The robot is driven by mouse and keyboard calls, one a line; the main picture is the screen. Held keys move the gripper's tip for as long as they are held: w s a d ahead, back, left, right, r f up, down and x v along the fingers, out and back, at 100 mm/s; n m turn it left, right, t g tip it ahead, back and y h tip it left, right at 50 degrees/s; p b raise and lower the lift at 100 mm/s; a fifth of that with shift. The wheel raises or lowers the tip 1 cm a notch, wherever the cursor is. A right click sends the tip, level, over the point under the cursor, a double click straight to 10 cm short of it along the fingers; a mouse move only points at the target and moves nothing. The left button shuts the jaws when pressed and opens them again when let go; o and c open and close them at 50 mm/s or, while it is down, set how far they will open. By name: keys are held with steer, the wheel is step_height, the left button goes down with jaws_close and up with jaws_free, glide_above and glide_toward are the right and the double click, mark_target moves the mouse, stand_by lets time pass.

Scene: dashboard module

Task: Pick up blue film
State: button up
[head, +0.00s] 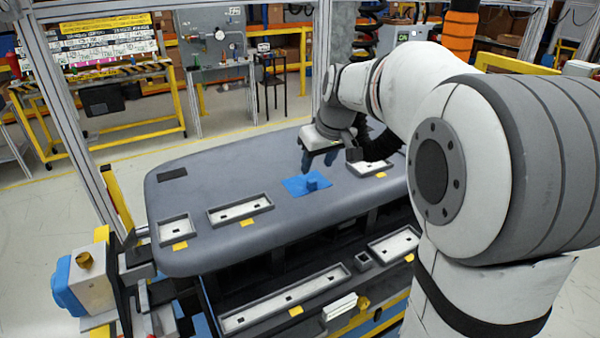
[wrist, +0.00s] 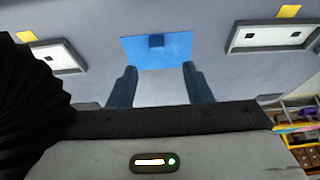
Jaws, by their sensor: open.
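The blue film (head: 297,189) is a flat blue sheet with a small raised blue tab (head: 311,181). It lies on top of the grey dashboard module (head: 330,205), near its middle. In the wrist view the film (wrist: 172,57) lies just beyond my fingertips, with its tab near its far edge. My gripper (head: 318,163) points down above the dashboard, close to the film. In the wrist view my gripper (wrist: 158,68) is open, its two dark fingers apart with nothing between them. I cannot tell the exact height of the fingertips over the film.
Framed recesses with white insides and yellow tags sit on the dashboard: one at left (head: 174,228), one at centre left (head: 240,209), one at right (head: 370,168). A long tray (head: 285,300) runs below the front edge. A metal post (head: 70,120) stands at left.

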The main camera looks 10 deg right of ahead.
mark_target(313, 181)
steer(key=x, duration=0.2)
steer(key=p+x, duration=0.1)
steer(key=x, duration=0.1)
steer(key=p+x, duration=0.1)
steer(key=x, duration=0.2)
steer(key=shift+d, duration=0.25)
steer(key=shift+s, duration=0.1)
steer(key=shift+c, duration=0.4)
jaws_close()
